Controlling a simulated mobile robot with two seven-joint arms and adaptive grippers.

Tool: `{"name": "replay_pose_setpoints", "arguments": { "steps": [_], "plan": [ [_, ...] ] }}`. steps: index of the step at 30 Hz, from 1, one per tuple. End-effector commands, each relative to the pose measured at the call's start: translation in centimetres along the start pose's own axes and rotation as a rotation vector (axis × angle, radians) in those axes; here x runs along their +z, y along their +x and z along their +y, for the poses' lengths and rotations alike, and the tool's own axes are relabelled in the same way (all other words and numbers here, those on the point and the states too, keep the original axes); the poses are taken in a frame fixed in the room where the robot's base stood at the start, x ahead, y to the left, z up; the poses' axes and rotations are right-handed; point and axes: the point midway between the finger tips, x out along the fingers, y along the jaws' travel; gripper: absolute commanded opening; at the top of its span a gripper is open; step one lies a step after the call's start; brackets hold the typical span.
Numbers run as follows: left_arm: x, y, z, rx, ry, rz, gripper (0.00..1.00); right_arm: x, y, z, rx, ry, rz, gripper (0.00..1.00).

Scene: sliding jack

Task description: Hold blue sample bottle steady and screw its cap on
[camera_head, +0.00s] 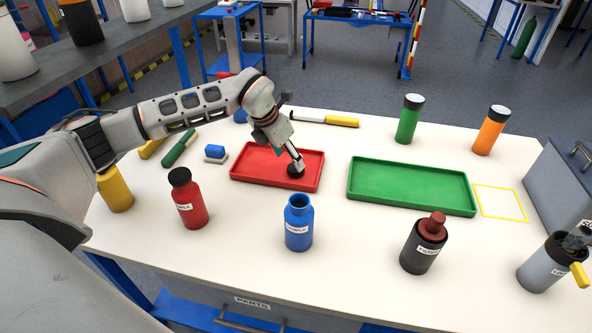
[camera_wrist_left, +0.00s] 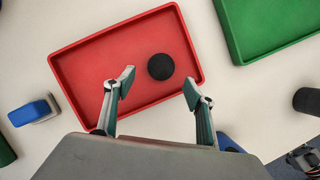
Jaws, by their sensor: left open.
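The blue sample bottle (camera_head: 299,228) stands upright and open-mouthed near the front middle of the table. A sliver of blue in the wrist view, behind my gripper body, may be this bottle. A round black cap (camera_head: 295,172) lies in the red tray (camera_head: 240,174); the cap (camera_wrist_left: 161,66) also shows whole in the wrist view. My left gripper (camera_head: 297,163) is over the red tray, close to the cap. In the wrist view its two fingers (camera_wrist_left: 158,84) are spread and empty, with the cap just beyond the gap. A jointed dark part at that view's lower right may be my right gripper.
A red bottle (camera_head: 187,203), a dark bottle with red cap (camera_head: 421,248) and a grey bottle (camera_head: 540,268) flank the blue one. A green tray (camera_head: 412,185) lies right of the red tray. Green (camera_head: 408,122) and orange (camera_head: 490,133) bottles stand behind. A grey box edges the right.

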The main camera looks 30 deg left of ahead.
Motion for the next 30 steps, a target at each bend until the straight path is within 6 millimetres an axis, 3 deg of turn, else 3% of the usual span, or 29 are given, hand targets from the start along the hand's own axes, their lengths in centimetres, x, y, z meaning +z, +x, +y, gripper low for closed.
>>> {"name": "replay_pose_setpoints", "arguments": {
  "steps": [10,21,30],
  "plan": [
    [0.0,0.5,0.0,0.001,-0.001,0.001,0.55,-0.6,0.0,0.1,0.002,0.000,0.011,0.27],
    [0.3,5.1,-0.2,0.000,-0.001,0.000,0.55,0.1,0.2,0.0,0.000,0.000,0.001,0.27],
    [0.3,5.4,-0.2,0.001,0.000,-0.001,0.55,0.3,0.2,0.0,0.000,0.000,-0.003,0.27]
  ]
}}
